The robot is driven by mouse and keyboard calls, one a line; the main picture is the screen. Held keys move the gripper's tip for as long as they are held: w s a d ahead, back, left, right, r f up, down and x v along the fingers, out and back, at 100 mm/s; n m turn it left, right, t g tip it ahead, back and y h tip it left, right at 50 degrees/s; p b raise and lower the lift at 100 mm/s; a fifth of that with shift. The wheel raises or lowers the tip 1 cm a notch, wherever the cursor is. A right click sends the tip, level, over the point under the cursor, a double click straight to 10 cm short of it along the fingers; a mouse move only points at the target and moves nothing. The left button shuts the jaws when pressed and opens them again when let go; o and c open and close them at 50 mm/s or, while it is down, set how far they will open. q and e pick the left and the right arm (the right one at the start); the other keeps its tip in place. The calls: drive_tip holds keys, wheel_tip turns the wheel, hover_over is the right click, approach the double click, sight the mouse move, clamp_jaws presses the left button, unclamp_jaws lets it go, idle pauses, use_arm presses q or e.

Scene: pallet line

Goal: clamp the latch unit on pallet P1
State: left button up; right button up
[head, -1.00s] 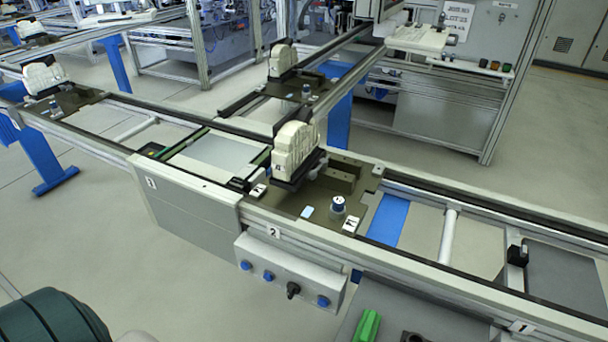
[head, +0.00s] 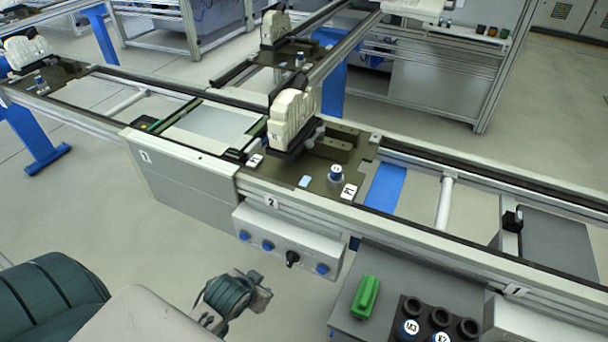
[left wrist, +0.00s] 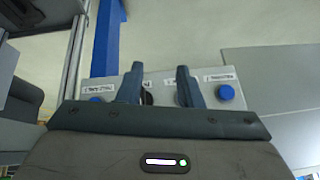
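Pallet P1 (head: 318,188) is a dark plate on the near conveyor, with a P1 label at its front right corner. A cream unit (head: 292,115), seemingly the latch unit, stands upright in a dark holder on it. A blue-topped round part (head: 335,173) stands at the plate's front. Whether the unit is clamped I cannot tell. A control box (head: 285,243) with blue buttons and a black knob (head: 292,259) hangs below the rail. My left gripper (head: 262,286) is in front of and below the box; in the left wrist view (left wrist: 160,70) its fingers are apart and empty, before the labelled panel.
A grey shelf at lower right holds a green block (head: 366,297) and a black rack (head: 438,320) with several cups. Other pallets with cream units stand at far left (head: 30,50) and back centre (head: 277,28). Floor left of the box is free.

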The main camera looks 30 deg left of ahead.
use_arm(q)
drive_tip(key=w+a+r+m+t, duration=0.1)
drive_tip(key=w+a+r+t, duration=0.2)
drive_tip(key=w+r+t, duration=0.7)
drive_tip(key=m+t+h, duration=0.2)
drive_tip(key=h, duration=0.2)
approach(307, 147)
drive_tip(key=w, duration=0.6)
drive_tip(key=w+d, duration=0.1)
drive_tip(key=w, duration=0.2)
drive_tip(key=shift+r, duration=0.2)
clamp_jaws()
drive_tip(key=shift+d, duration=0.1)
